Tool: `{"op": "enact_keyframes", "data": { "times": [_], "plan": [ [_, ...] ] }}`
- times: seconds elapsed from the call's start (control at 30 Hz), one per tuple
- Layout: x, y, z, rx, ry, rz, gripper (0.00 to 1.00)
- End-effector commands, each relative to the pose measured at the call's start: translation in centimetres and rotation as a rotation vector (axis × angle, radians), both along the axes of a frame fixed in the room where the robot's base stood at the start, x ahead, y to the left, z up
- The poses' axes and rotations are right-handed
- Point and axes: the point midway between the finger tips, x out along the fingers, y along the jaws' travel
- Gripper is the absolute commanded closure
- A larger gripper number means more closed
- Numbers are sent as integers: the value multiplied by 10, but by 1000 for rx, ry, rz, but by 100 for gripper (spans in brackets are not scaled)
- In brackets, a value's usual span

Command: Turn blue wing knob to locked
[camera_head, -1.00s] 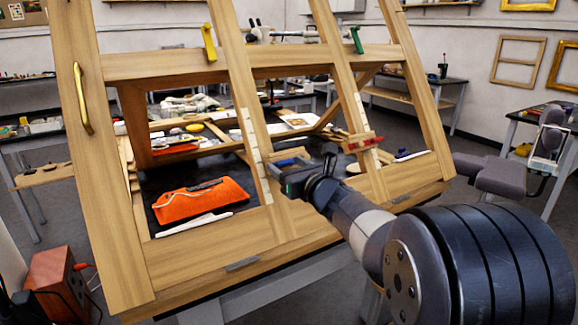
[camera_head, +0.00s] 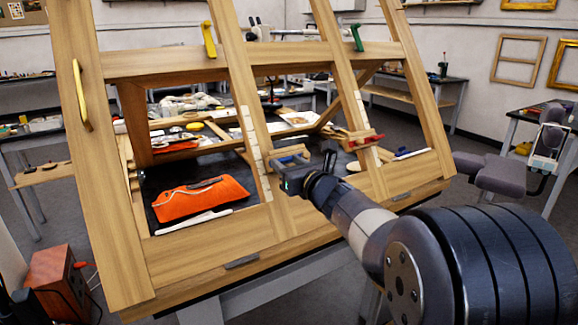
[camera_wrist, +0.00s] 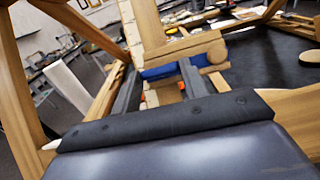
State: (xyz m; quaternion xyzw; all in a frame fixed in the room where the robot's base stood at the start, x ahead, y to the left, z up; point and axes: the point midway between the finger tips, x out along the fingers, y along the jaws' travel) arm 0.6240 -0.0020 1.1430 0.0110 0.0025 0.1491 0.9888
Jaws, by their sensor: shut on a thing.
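The blue wing knob (camera_wrist: 160,72) shows in the wrist view between and behind my gripper's fingers, against a pale wooden block. Part of it is hidden by the fingers. In the head view the blue knob (camera_head: 290,153) is small, on the wooden frame's middle upright, just above my gripper (camera_head: 296,176). In the wrist view my gripper (camera_wrist: 160,85) has one dark finger on each side of the knob and is shut on it. The exact contact and any locked mark are too small to tell.
The large tilted wooden frame (camera_head: 190,258) surrounds the work area. A red wing knob (camera_head: 366,142) is on the upright to the right. A yellow handle (camera_head: 209,40) and a green handle (camera_head: 357,38) stand on the upper rail. An orange pouch (camera_head: 200,199) lies behind the left opening.

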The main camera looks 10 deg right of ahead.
Motion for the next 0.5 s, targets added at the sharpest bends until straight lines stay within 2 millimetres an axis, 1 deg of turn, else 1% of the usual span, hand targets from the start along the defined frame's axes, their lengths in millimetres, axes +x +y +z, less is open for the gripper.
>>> {"op": "enact_keyframes", "data": {
  "times": [0.27, 0.5],
  "plan": [
    [-1, 3, -4, 119, 32, -77, 81],
    [-1, 6, -2, 295, 89, -192, 81]
  ]
}}
